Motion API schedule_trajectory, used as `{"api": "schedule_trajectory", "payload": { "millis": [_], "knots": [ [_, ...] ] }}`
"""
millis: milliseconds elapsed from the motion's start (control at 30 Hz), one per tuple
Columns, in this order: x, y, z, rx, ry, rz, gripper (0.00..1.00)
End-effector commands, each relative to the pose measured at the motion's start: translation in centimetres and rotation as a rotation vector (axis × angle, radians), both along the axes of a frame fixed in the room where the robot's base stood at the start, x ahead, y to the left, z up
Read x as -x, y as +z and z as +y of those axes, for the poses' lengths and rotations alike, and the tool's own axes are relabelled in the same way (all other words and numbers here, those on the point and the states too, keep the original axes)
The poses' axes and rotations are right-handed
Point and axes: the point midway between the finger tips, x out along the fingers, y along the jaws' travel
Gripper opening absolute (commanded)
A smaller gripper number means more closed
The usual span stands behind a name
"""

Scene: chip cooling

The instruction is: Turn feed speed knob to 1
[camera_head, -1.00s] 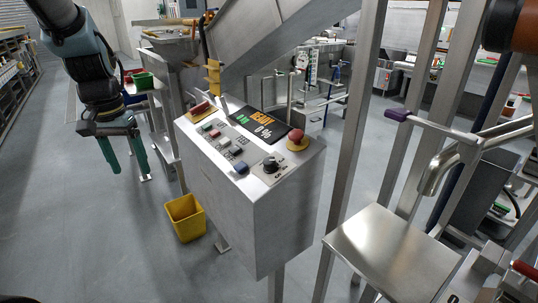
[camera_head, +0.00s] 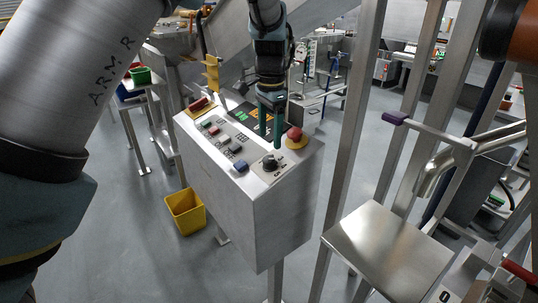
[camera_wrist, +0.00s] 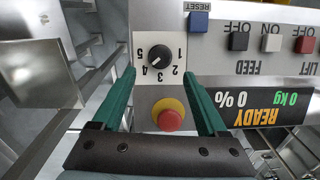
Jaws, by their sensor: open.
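The feed speed knob (camera_head: 270,162) is a black round dial on a white scale plate on top of the steel control box (camera_head: 262,215). In the wrist view the knob (camera_wrist: 159,56) sits beside the numbers 1 to 5, which appear upside down; its light pointer mark faces the lower left, near 4. My gripper (camera_head: 270,143) hangs above the panel, just behind the knob in the head view. In the wrist view my gripper (camera_wrist: 159,80) is open with its teal fingers apart, and the knob shows between and beyond the tips. Contact is not visible.
A red emergency button (camera_wrist: 169,119) on a yellow base lies between the fingers in the wrist view. A blue RESET button (camera_wrist: 198,22), black, white and red buttons and a READY display (camera_wrist: 259,110) are alongside. A steel post (camera_head: 352,130) stands right of the box.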

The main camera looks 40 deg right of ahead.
Motion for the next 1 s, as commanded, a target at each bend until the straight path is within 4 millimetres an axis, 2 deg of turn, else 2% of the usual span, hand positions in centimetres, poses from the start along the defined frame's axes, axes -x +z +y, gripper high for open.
{"api": "schedule_trajectory", "payload": {
  "millis": [200, 400, 600, 833, 1000],
  "knots": [
    [-0.1, -4.1, 0.1, -0.006, 0.002, 0.0, 0.76],
    [-0.2, -6.8, 0.1, -0.003, 0.002, 0.001, 0.76],
    [-0.3, -7.8, 0.0, -0.001, 0.002, -0.001, 0.76],
    [-0.3, -7.8, 0.0, 0.0, 0.002, 0.0, 0.76],
    [-0.3, -7.8, 0.0, 0.0, 0.002, 0.0, 0.57]
  ]
}}
